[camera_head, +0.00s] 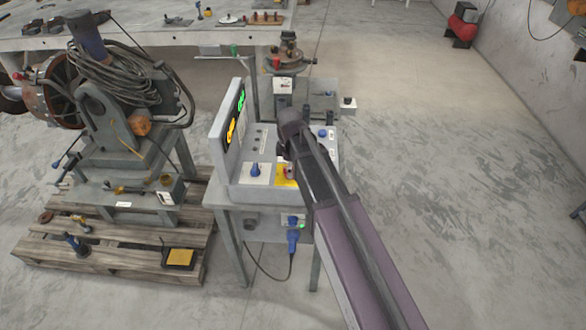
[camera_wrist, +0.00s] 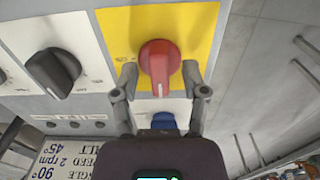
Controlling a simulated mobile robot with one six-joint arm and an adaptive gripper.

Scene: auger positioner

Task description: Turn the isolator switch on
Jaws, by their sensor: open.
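The isolator switch is a red rotary knob (camera_wrist: 160,62) on a yellow plate (camera_wrist: 115,28). Its grip bar runs up and down in the wrist view, with a pale mark at its lower end. My gripper (camera_wrist: 159,78) is open, with one finger on each side of the knob's lower part. Gaps show between fingers and knob; depth contact is unclear. The fingers are hidden in the head view.
A black knob (camera_wrist: 53,72) sits left of the yellow plate in the wrist view. A blue part (camera_wrist: 163,121) lies between my fingers, below the knob. An upright display panel (camera_head: 231,118) rises at the box's left. A pallet (camera_head: 110,250) with machinery stands left; floor is clear right.

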